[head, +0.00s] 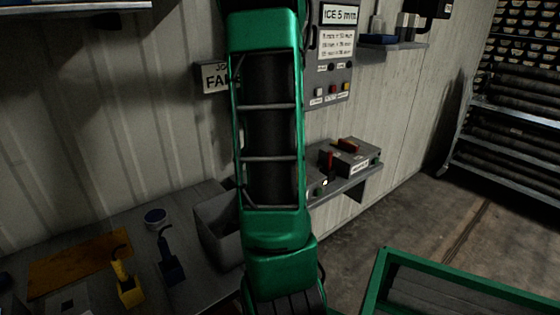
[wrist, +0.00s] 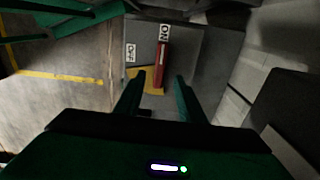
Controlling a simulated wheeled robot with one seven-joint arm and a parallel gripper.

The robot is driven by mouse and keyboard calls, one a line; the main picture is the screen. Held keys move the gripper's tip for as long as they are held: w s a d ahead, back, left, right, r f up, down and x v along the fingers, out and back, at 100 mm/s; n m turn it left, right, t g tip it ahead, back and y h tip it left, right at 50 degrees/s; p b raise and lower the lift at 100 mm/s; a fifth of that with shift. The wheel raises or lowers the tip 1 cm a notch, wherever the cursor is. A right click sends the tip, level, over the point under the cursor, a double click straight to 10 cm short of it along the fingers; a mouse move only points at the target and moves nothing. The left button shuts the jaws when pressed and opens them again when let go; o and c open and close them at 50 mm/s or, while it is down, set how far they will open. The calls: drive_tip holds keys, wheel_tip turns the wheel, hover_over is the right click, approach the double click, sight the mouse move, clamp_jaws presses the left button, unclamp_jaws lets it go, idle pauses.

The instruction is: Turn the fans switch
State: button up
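A red switch lever (wrist: 162,56) stands on a grey box (wrist: 190,50) in the wrist view, its top end beside the ON label (wrist: 164,33). An OFF label (wrist: 131,53) is to its left. My gripper (wrist: 158,95) is open, with its two fingers apart and the lever's lower end showing in line with the gap. I cannot tell whether the fingers reach around it; no contact shows. My gripper and the fans switch cannot be made out there.
A shelf (head: 345,183) right of my arm holds a box with red handles (head: 350,157). A control panel (head: 331,80) hangs above. A green frame (head: 450,288) stands lower right.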

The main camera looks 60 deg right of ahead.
drive_tip(key=shift+r, duration=1.5)
